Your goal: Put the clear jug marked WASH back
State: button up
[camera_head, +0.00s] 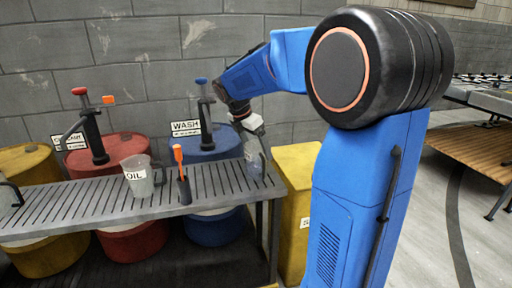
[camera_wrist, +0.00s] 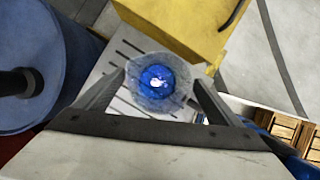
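A clear jug (camera_head: 254,158) is at the right end of the slatted bench, below my gripper (camera_head: 255,130). No WASH lettering shows on it from here. In the wrist view the clear jug (camera_wrist: 139,98) is seen from above, with something blue and shiny inside. The two fingers of my gripper (camera_wrist: 160,80) lie on either side of it, wide apart. I cannot tell whether they touch its wall. A WASH sign (camera_head: 186,128) stands at the blue drum (camera_head: 222,143), which has a blue-topped pump.
The slatted bench (camera_head: 95,205) also holds a jug marked OIL (camera_head: 136,176) and an orange-handled tool in a dark holder (camera_head: 183,180). Red (camera_head: 112,150) and yellow (camera_head: 27,162) drums stand behind it. A yellow bin (camera_head: 296,190) stands at the bench's right end.

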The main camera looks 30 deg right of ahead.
jog(key=v, duration=1.2)
jog(key=s+a+f+m+t+y, duration=0.1)
jog(key=s+a+f+m, duration=0.2)
jog(key=s, duration=0.7)
jog(key=s+a+f+m+t+y, duration=0.1)
jog(key=s+a+f+m, duration=0.3)
jog(key=s+f+m, duration=0.4)
jog(key=s+a+f+m+t+y, duration=0.2)
jog(key=s+a+f+m, duration=0.2)
jog(key=s, duration=0.7)
jog(key=shift+s+f+m, duration=0.3)
jog(key=shift+f+m, duration=0.75)
jog(key=shift+m, duration=1.25)
